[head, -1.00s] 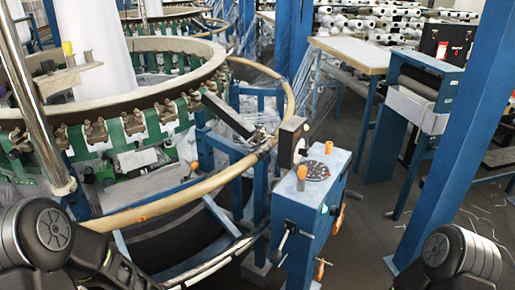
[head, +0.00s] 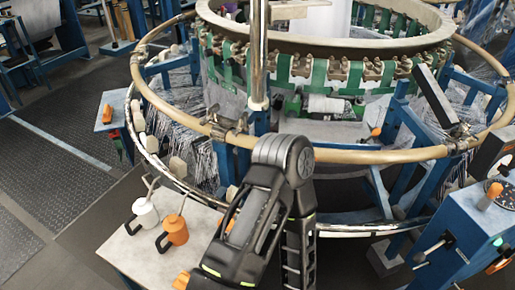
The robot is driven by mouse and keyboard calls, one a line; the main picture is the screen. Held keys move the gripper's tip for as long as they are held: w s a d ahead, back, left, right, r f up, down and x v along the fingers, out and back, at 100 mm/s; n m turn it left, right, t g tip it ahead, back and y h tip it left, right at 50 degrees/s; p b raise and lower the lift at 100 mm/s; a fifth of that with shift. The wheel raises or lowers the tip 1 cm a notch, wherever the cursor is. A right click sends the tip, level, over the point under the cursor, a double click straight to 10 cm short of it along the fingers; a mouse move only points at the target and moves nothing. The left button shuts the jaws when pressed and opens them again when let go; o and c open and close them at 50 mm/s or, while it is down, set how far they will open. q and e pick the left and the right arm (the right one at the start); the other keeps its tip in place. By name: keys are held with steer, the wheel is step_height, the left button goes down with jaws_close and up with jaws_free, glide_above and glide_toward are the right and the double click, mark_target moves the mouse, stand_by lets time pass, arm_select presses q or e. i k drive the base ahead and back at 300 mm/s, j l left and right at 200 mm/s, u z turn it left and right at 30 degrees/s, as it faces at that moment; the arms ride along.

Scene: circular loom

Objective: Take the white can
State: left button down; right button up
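The white can (head: 146,215) stands on a light grey tabletop (head: 140,258) at the lower left of the head view. It has a thin spout and a dark handle on its left. An orange can (head: 176,231) of similar shape stands close by on its right, nearer to me. My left arm, black, rises at the bottom centre, to the right of both cans, and hides part of the tabletop. Neither gripper's fingers can be seen.
The circular loom's tan ring (head: 350,157) and steel posts stand behind the table. A blue control box (head: 470,235) with an orange knob is at right. Open dark floor (head: 65,140) lies at left. An orange piece (head: 181,280) shows at the bottom edge.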

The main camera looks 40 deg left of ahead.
mark_target(144, 209)
steer(key=u, duration=0.85)
steer(key=l+u, duration=0.1)
steer(key=u, duration=0.75)
steer(key=k+u, duration=0.1)
steer(key=u, duration=0.75)
steer(key=j+z, duration=0.2)
steer(key=z, duration=0.2)
steer(key=j+z, duration=0.15)
steer(key=z, duration=0.3)
steer(key=j+z, duration=0.2)
steer(key=z, duration=0.2)
steer(key=j+z, duration=0.15)
steer(key=z, duration=0.3)
steer(key=k+j+z, duration=0.25)
steer(key=k+j, duration=0.2)
steer(key=j, duration=0.25)
steer(key=k+j+z, duration=0.25)
steer(key=k+j, duration=0.25)
steer(key=j, duration=0.1)
